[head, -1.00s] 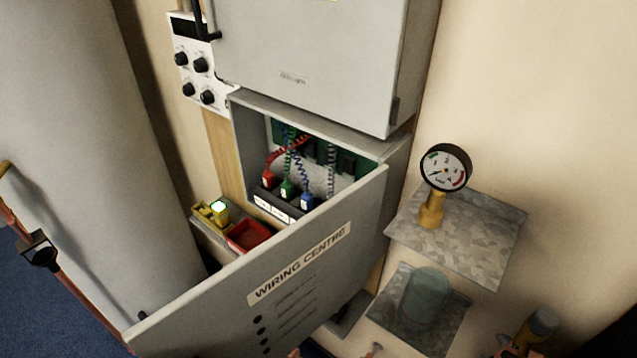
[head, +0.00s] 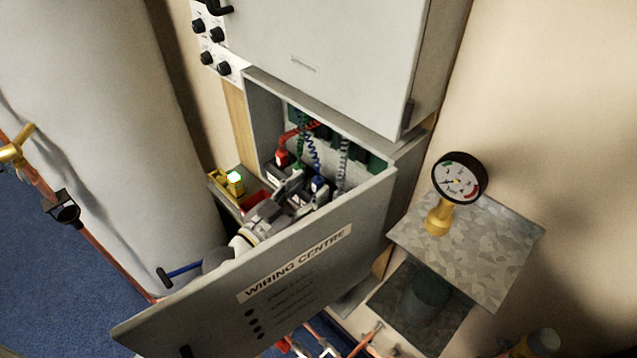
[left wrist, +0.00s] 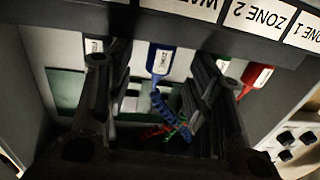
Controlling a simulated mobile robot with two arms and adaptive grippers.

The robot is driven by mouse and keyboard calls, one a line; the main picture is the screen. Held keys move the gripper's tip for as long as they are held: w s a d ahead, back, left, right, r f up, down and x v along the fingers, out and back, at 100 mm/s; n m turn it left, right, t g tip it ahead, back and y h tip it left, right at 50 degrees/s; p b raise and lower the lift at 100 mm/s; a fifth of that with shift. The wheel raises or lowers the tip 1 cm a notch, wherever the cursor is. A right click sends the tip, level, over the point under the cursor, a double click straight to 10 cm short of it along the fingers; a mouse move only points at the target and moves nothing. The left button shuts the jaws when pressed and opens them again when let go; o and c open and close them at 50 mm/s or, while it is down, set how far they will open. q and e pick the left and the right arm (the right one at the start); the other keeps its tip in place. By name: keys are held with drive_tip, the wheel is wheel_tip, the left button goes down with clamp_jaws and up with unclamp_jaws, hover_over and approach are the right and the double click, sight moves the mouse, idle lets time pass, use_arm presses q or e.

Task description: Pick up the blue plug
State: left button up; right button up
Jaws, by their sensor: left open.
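The blue plug (head: 318,183) sits in the open wiring centre box with a coiled blue cord. In the left wrist view, the blue plug (left wrist: 160,60) lies between the two dark fingers of my left gripper (left wrist: 164,80), apart from both. My left gripper (head: 303,190) reaches over the box's hinged front and is open, with its fingers around the plug's place. The red plug (head: 281,157) stands to the left; it also shows in the left wrist view (left wrist: 258,76). The green plug is mostly hidden behind the gripper. My right gripper is not in view.
The tilted front panel (head: 300,285) reading WIRING CENTRE stands below my left arm. A pressure gauge (head: 459,178) stands on a shelf at right.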

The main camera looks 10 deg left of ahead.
sight(314, 186)
use_arm(q)
drive_tip(key=x, duration=0.3)
drive_tip(key=shift+w+d+p, duration=0.15)
drive_tip(key=shift+w+p, duration=0.1)
drive_tip(key=shift+p, duration=0.1)
drive_tip(key=shift+w+d, duration=0.1)
drive_tip(key=shift+w, duration=0.05)
drive_tip(key=shift+c, duration=0.3)
drive_tip(key=c, duration=0.7)
drive_tip(key=shift+c, duration=1.3)
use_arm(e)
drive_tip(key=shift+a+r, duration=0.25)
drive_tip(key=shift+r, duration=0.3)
